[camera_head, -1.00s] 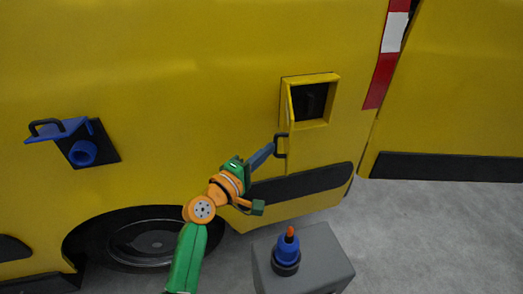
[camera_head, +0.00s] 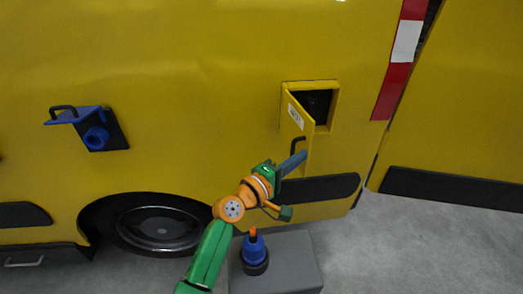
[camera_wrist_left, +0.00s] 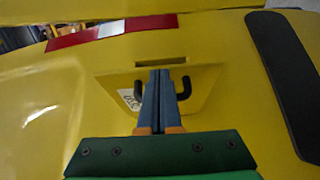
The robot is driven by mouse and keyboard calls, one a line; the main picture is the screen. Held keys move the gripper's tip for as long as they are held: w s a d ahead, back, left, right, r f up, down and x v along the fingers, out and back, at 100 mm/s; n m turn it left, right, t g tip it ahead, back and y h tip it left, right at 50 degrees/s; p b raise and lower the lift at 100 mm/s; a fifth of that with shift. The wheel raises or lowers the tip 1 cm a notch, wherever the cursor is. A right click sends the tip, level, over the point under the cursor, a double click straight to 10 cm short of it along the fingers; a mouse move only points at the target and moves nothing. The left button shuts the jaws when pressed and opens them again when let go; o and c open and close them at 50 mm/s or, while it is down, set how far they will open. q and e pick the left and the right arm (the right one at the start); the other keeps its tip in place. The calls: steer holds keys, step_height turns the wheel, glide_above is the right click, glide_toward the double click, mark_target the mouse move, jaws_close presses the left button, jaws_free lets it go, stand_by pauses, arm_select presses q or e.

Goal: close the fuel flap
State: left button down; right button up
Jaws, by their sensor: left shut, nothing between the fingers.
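The yellow fuel flap (camera_head: 296,119) is hinged at the left of its dark square recess (camera_head: 322,102) in the vehicle's side. It stands partly open, with a white label and a black loop handle (camera_head: 298,142). My left gripper (camera_head: 303,155) is shut and empty, with its fingertips close to the flap by the handle. In the left wrist view, the shut fingers (camera_wrist_left: 159,74) overlap the flap (camera_wrist_left: 203,94) between the two visible ends of the black handle (camera_wrist_left: 184,89). Whether they touch it I cannot tell. My right gripper is out of view.
A blue hatch lid (camera_head: 75,116) stands open at the left above a blue fitting (camera_head: 96,138). A grey block (camera_head: 296,258) in front carries a blue, orange-tipped object (camera_head: 254,250). A wheel (camera_head: 155,222) is below. Clear floor (camera_head: 420,245) lies at the right.

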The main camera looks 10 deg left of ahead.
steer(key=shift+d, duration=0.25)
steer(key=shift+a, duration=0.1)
